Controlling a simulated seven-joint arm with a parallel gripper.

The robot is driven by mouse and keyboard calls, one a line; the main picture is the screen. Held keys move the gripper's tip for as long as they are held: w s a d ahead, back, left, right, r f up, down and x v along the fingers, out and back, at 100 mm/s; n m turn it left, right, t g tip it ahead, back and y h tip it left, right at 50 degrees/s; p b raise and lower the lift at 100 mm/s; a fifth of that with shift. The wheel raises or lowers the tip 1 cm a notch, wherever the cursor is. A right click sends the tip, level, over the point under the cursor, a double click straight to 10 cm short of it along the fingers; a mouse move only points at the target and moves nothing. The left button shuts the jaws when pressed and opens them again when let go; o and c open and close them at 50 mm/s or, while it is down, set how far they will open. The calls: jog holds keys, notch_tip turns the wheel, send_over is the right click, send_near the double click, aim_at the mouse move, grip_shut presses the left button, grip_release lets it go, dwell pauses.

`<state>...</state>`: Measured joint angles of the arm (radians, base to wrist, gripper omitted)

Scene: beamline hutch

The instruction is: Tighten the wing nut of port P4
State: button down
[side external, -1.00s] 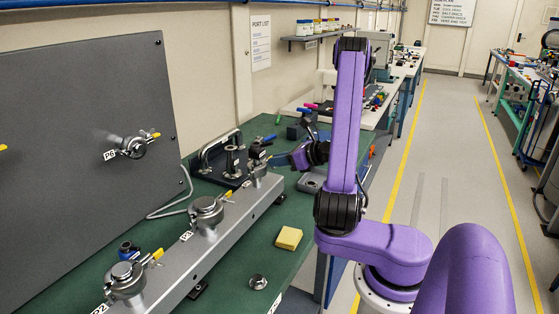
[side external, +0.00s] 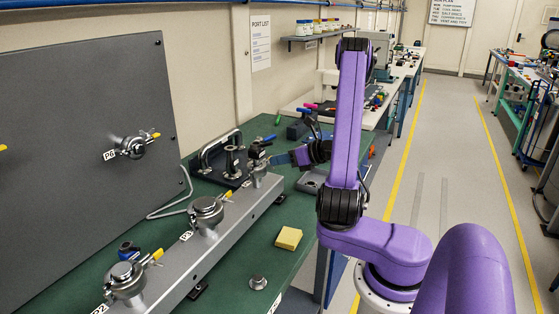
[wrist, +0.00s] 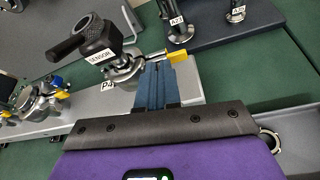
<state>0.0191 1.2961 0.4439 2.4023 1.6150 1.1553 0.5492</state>
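Port P4 shows in the wrist view with its label (wrist: 107,86) at the end of the grey manifold. A black fitting marked SENSOR (wrist: 97,45) stands on it, held by a metal clamp (wrist: 124,72). The clamp's wing nut with a yellow tip (wrist: 177,56) points right. My gripper (wrist: 156,66) has its two blue fingers side by side with only a thin line between them. Their tips are beside the wing nut's metal stem; whether they touch it I cannot tell. In the side view my gripper (side external: 272,160) is just right of the sensor fitting (side external: 256,152).
The manifold (side external: 229,227) also carries the P3 port (side external: 206,212) and P2 port (side external: 127,281). A dark rack (wrist: 213,35) with labelled flange posts stands close beyond P4. A yellow block (side external: 288,238) and a metal part (side external: 258,282) lie on the green bench.

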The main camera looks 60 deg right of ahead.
jog(key=f+m+t+y, duration=0.1)
jog(key=m+y, duration=0.1)
jog(key=m, duration=0.3)
jog(key=d+f+m+t+y, duration=0.1)
jog(key=m+t, duration=0.1)
jog(key=m, duration=0.4)
jog(key=f+m+t+y, duration=0.1)
jog(key=m+t+y, duration=0.1)
jog(key=m, duration=0.4)
jog(key=shift+d+y, duration=0.3)
jog(key=shift+m, duration=0.3)
jog(key=shift+s, duration=0.1)
jog(key=c, duration=1.6)
grip_release()
